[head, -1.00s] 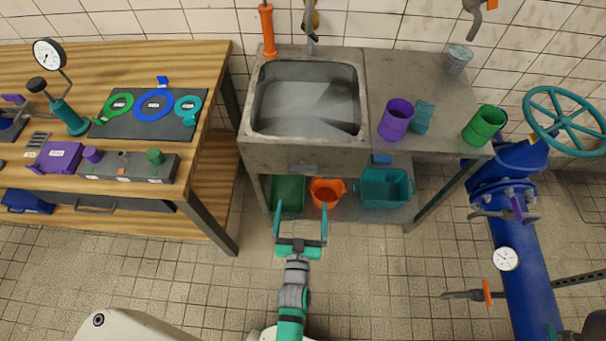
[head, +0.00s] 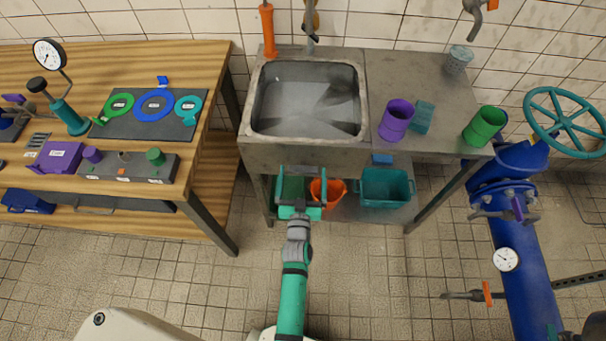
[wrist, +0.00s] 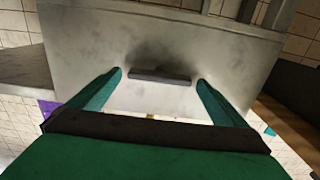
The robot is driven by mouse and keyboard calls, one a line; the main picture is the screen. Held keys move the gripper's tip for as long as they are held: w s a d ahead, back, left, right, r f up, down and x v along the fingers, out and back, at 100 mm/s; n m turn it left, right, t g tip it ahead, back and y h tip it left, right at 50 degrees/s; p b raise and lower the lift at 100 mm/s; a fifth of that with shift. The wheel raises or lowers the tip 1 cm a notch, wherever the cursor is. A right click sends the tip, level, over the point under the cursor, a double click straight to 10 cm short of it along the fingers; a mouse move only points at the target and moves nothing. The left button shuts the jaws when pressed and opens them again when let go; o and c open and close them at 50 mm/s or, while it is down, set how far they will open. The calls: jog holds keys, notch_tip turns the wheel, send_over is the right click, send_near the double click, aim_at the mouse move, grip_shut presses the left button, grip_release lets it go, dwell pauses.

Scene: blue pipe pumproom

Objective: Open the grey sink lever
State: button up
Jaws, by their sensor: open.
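The grey sink lever is a short dark grey bar on the front face of the metal sink unit (head: 245,152). In the wrist view the lever (wrist: 158,76) lies across the gap between the fingertips, against the sink front. In the head view the lever (head: 303,168) shows just at the far end of my gripper (head: 303,176). My gripper is open, with a green finger on each side of the lever's ends. Neither finger visibly touches the lever. Whether the fingertips touch the sink front I cannot tell.
Below the sink stand an orange bucket (head: 334,190) and a teal crate (head: 384,188). Purple (head: 396,120) and green (head: 484,125) cups stand on the counter. A wooden workbench (head: 217,100) is at left, and a blue pipe (head: 527,270) at right. The floor between is clear.

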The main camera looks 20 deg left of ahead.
jog(key=shift+w, duration=0.15)
jog(key=shift+c, duration=0.4)
jog(key=c, duration=1)
jog(key=shift+o, duration=0.2)
jog(key=shift+n, duration=0.4)
jog(key=n, duration=0.4)
jog(key=shift+n, duration=0.3)
jog(key=n, duration=0.5)
jog(key=shift+a+f, duration=0.1)
jog(key=shift+a, duration=0.1)
jog(key=o, duration=1)
